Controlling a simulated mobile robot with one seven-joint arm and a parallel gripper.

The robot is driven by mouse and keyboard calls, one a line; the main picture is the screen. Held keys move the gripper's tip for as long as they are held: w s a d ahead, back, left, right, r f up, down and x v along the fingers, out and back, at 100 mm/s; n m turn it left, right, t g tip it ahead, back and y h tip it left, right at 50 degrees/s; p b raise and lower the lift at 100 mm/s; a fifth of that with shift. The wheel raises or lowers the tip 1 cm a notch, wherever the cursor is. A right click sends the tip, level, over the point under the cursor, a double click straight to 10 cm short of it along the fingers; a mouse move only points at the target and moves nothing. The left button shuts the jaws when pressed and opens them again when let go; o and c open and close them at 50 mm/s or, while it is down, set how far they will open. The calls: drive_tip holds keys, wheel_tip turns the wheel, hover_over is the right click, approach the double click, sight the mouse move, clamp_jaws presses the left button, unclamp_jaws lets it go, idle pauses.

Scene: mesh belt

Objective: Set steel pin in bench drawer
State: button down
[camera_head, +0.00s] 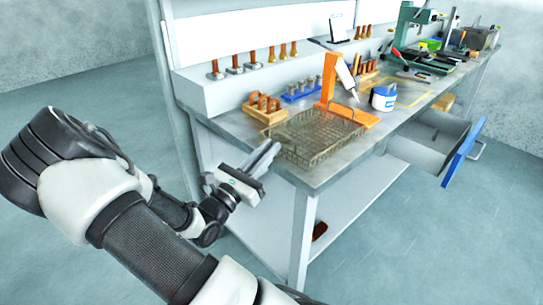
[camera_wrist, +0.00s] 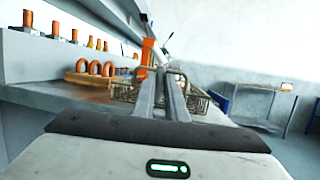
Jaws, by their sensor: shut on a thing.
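My gripper (camera_head: 275,147) is at the bench's near left corner, beside the wire basket in the picture. Its long grey fingers also show in the wrist view (camera_wrist: 165,78), close together and pointing toward the basket. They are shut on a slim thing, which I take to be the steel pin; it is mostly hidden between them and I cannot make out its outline. The bench drawer (camera_head: 430,151) stands pulled out at the right side of the bench, with a blue front (camera_head: 463,154). I cannot see its floor clearly.
The wire basket (camera_head: 318,136) sits at the bench's near end. A wooden rack (camera_head: 264,111) with copper rings, a blue rack (camera_head: 301,93) of grey pins, an orange stand (camera_head: 329,78) and a white-blue jar (camera_head: 383,97) stand behind it. Floor in front of the drawer is clear.

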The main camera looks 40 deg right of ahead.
drive_tip(key=shift+w+d+f, duration=0.2)
drive_tip(key=shift+d+f, duration=0.6)
drive_tip(key=shift+f, duration=0.2)
drive_tip(key=c, duration=1.8)
unclamp_jaws()
